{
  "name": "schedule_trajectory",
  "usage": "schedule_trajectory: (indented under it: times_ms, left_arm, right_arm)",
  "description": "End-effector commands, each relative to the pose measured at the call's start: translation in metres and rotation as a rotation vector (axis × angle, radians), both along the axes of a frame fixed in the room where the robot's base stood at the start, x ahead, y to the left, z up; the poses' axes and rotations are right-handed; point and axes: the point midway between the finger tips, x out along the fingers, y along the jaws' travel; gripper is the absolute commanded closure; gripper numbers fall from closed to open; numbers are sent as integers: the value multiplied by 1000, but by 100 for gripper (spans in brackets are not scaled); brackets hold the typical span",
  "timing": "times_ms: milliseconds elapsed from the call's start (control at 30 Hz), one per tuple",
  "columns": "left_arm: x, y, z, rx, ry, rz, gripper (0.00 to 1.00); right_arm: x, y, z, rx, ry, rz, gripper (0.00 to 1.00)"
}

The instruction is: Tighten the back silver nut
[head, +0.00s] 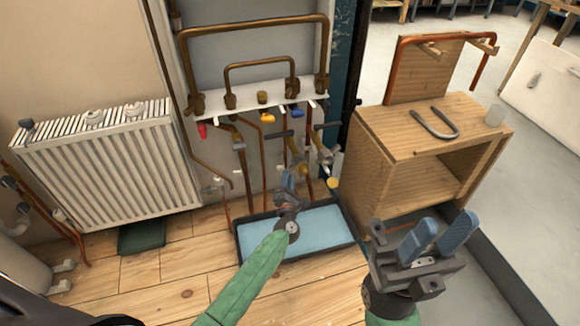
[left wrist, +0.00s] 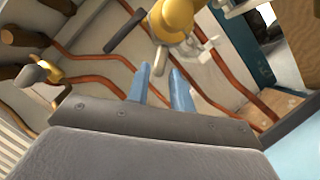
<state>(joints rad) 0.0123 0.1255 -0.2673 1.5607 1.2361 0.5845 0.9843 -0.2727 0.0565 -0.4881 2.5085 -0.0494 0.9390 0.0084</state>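Copper pipes (head: 268,155) with valves run down below a white manifold board. A grey metal fitting (head: 325,155) with a yellow cap (head: 333,183) is on the right pipe, and another fitting (head: 238,143) is further left. I cannot tell which part is the back silver nut. My left gripper (head: 289,176) is in front of the lower pipes, above the blue tray. My right gripper (head: 440,232) is open and empty, in front of the wooden cabinet.
A blue tray (head: 325,226) with a dark rim lies on the wooden floor under the pipes. A white radiator (head: 110,165) is at left.

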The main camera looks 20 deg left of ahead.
Motion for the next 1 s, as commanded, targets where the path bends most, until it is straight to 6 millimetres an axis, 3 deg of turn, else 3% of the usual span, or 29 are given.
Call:
schedule_trajectory:
  times_ms: [200, 400, 767, 800, 900, 1000]
  left_arm:
    - [32, 9, 7, 2, -1, 0, 77]
    - [50, 14, 12, 2, -1, 0, 77]
    - [56, 15, 13, 3, 0, 0, 77]
    - [56, 15, 14, 3, 0, 0, 79]
    - [56, 15, 14, 3, 0, 0, 99]
    - [56, 15, 13, 3, 0, 0, 100]
  right_arm:
    - [0, 1, -4, 5, -2, 12, 64]
    - [0, 2, -5, 9, -3, 20, 64]
    - [1, 2, -5, 9, -3, 23, 64]
    - [1, 2, -5, 9, -3, 23, 64]
    - [0, 3, -5, 9, -3, 23, 64]
    - [0, 3, -5, 9, -3, 23, 64]
